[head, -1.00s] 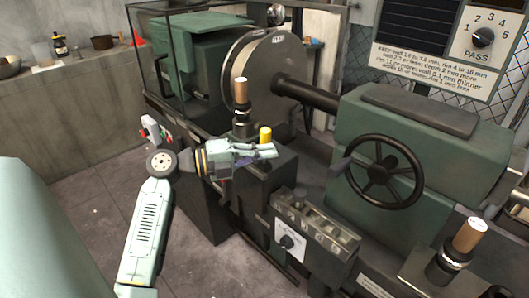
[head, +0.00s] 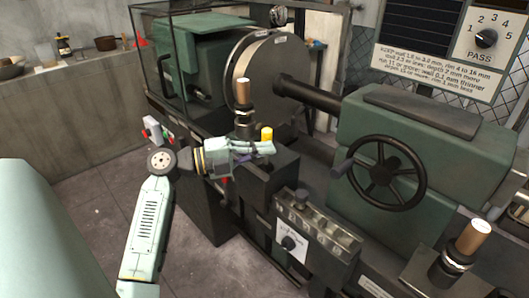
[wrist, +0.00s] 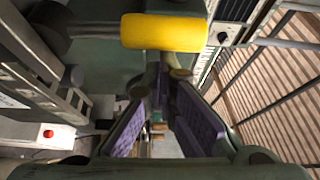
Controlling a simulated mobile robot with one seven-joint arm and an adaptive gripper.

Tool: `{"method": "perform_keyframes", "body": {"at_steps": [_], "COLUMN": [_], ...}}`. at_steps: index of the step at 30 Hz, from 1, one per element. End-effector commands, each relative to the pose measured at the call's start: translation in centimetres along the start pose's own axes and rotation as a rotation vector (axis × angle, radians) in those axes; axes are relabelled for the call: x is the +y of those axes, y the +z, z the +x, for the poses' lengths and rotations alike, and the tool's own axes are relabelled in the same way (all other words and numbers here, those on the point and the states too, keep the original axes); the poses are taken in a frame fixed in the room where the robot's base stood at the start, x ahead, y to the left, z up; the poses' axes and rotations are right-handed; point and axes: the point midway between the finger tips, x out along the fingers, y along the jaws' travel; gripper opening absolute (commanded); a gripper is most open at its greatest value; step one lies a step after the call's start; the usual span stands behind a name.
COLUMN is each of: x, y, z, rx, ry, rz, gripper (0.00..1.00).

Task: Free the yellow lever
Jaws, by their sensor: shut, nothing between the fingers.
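The yellow lever (head: 267,134) shows as a short upright yellow cylinder on the green-and-black lathe, beside the wooden-handled post (head: 243,95). In the wrist view the yellow lever (wrist: 165,32) lies crosswise at the top, just beyond my fingertips. My gripper (head: 268,148) reaches in from the left, with its fingertips at the foot of the yellow part in the head view. In the wrist view my gripper (wrist: 161,78) has its purple-padded fingers drawn together at the tips, with nothing between them. Whether the fingers touch the lever I cannot tell.
A black handwheel (head: 385,174) stands to the right on the tailstock. A box with a row of slots and a knob (head: 289,243) sits in front. A second wooden-handled post (head: 472,238) is at lower right. A glass guard encloses the headstock at upper left. The floor at left is clear.

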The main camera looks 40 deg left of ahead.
Motion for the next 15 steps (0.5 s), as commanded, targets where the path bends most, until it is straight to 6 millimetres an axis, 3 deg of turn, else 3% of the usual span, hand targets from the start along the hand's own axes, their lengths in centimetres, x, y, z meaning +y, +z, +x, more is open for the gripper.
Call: {"method": "perform_keyframes", "body": {"at_steps": [15], "x": [-0.2], "y": [1.6], "z": [-0.9], "rx": [-0.002], "ry": [-0.093], "rz": [-0.171], "gripper": [0.0]}}
